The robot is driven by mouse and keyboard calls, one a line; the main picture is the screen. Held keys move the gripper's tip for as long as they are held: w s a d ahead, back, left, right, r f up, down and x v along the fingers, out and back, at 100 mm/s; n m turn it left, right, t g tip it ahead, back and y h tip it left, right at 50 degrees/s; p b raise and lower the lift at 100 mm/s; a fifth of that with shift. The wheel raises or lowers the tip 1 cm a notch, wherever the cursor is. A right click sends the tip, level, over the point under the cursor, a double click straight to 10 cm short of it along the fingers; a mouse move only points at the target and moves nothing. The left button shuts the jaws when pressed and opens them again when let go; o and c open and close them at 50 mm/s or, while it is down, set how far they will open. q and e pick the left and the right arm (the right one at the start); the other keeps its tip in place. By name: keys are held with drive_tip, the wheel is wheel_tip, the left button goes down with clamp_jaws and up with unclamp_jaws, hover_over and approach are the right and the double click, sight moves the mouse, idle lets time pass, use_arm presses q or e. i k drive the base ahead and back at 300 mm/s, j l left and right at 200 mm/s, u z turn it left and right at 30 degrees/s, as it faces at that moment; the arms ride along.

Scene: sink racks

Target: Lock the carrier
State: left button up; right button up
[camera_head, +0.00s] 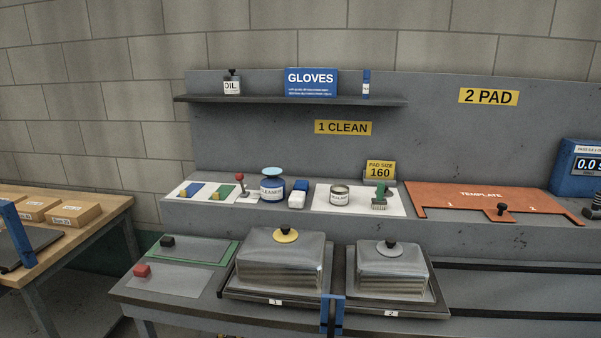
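No part is labelled as a carrier, so I cannot tell for sure which thing it is. Tray 1 (232,290) and tray 2 (440,305) stand side by side on the lower grey bench. Each has a clear cover over a stack of flat layers: the left cover (262,252) has a yellow disc and black knob, the right cover (365,262) a grey disc and black knob. An upright blue two-pronged piece (332,314) is at the front between the trays; I cannot tell whether it fastens anything. Neither of my grippers shows in the head view.
An orange template plate (470,200), a cleaner jar (272,187) and small tools sit on the upper ledge. A wooden table (100,205) with boxes stands far left.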

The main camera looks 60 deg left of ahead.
sight(239, 177)
drive_tip(key=u, duration=2.25)
drive_tip(key=i+j+z, duration=0.1)
drive_tip(key=j, duration=0.2)
